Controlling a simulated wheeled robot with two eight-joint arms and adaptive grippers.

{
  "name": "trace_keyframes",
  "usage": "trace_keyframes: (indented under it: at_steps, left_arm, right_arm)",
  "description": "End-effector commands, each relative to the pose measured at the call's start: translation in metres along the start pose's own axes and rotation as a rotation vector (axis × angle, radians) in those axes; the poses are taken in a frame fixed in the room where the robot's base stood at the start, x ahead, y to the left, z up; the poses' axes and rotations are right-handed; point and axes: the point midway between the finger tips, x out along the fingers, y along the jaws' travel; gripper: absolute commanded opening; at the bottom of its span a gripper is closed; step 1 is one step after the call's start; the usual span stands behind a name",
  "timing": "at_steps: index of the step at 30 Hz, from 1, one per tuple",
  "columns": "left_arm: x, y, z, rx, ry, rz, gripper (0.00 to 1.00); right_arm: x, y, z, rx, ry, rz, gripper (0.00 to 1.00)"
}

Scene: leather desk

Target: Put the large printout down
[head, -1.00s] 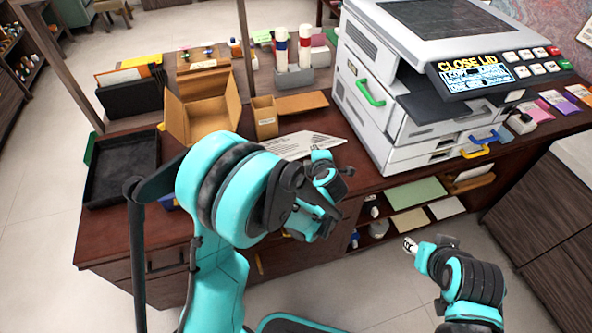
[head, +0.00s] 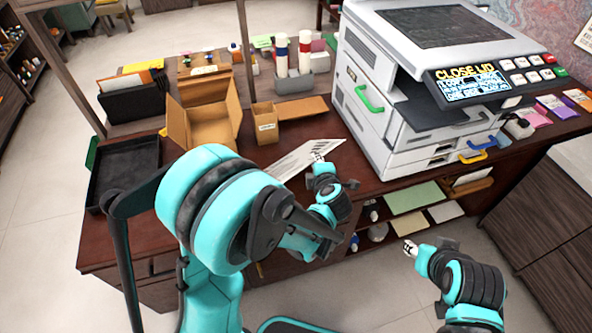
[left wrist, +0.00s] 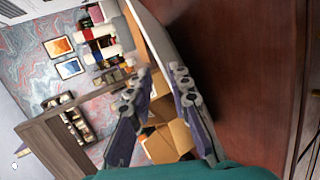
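The large printout (head: 300,157) is a white sheet with dark print, slanting above the front of the desk in the head view. Its lower left part is hidden behind my left arm. My left gripper (head: 318,158) is at its right edge. In the left wrist view the sheet (left wrist: 152,32) shows nearly edge-on as a pale strip running to between the fingertips (left wrist: 160,74), which lean in toward it. They appear to pinch its edge; the contact is small. My right gripper (head: 410,247) is away from the sheet, in front of the desk, too small to judge.
A black tray (head: 122,168) lies at the desk's left end. An open cardboard box (head: 205,124) and a small carton (head: 265,128) stand behind the printout. The large printer (head: 385,135) stands to the right. A strip of desk (head: 365,172) before it is bare.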

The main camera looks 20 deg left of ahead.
Motion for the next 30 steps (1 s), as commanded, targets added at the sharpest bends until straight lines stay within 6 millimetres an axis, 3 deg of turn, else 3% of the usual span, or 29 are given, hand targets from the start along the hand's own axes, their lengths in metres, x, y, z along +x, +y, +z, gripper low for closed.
trace_keyframes:
  at_steps: [6, 19, 23, 30]
  left_arm:
    - [-0.025, 0.001, 0.000, 0.000, -0.002, -0.001, 0.19]
    - [-0.030, 0.001, 0.000, 0.000, -0.001, 0.000, 0.19]
    - [-0.042, 0.013, 0.000, 0.001, -0.001, 0.000, 0.19]
    - [-0.080, 0.048, 0.000, 0.001, -0.002, 0.000, 0.19]
  right_arm:
    - [-0.007, 0.000, -0.005, 0.000, 0.000, 0.000, 0.40]
    - [-0.009, 0.000, -0.006, 0.000, 0.000, 0.000, 0.40]
    - [-0.019, 0.000, -0.014, 0.000, 0.000, 0.000, 0.40]
    - [-0.052, 0.000, -0.037, 0.000, 0.000, 0.000, 0.40]
